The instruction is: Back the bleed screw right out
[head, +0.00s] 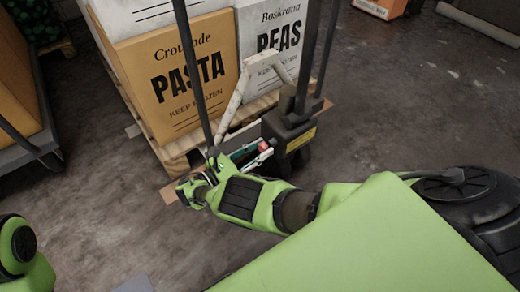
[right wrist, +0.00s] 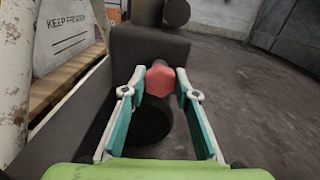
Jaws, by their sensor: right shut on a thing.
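The bleed screw is a red hexagonal head (right wrist: 159,80) at the middle of the right wrist view, set against the dark pump housing (right wrist: 150,45). In the head view it is a small red spot (head: 263,146) beside the black pump unit (head: 289,120). My right gripper (right wrist: 160,77) has a fingertip on each side of the red head and is shut on it. In the head view my right gripper (head: 259,152) reaches in low beside the pump unit. The screw's thread is hidden. My left gripper is out of view.
A wooden pallet (head: 176,148) carries a yellow pasta box (head: 180,75) and a white peas box (head: 275,55). A worn cream-coloured bar (head: 236,100) and dark upright bars stand close around my right arm. Open concrete floor (head: 420,80) lies to the right.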

